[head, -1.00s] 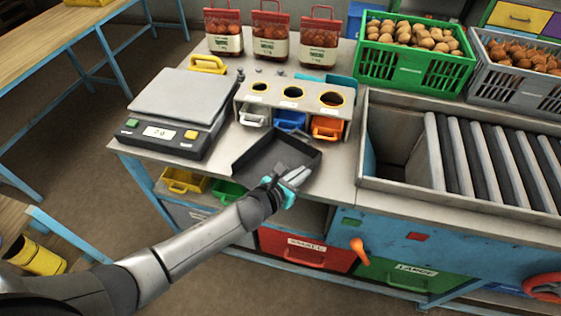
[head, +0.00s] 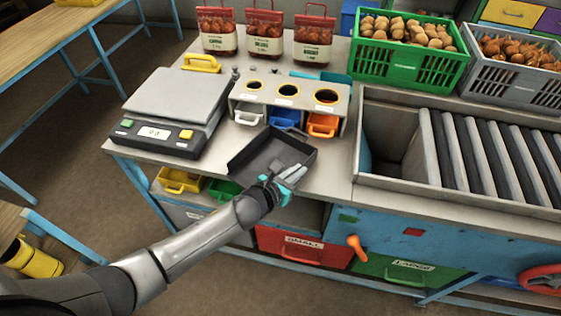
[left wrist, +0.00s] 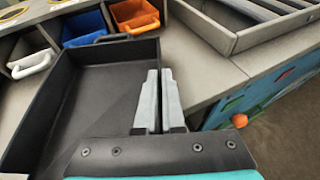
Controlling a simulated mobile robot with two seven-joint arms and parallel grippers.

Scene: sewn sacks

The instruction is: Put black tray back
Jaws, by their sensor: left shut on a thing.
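The black tray (head: 262,152) is an empty, shallow, open box at the front edge of the grey worktop, in front of the sorting stand. My left gripper (head: 294,174) is at the tray's front right side, shut on the tray. In the left wrist view the tray (left wrist: 95,100) fills the left and middle, and the gripper's fingers (left wrist: 153,98) lie close together over its right part. The exact grip on the wall is hard to see. My right gripper is in neither view.
The sorting stand (head: 288,105) with white, blue and orange scoops is just behind the tray. A scale (head: 175,110) stands to the left. A metal trough with rollers (head: 470,150) is to the right. Bags of onions (head: 264,35) and crates (head: 410,50) line the back.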

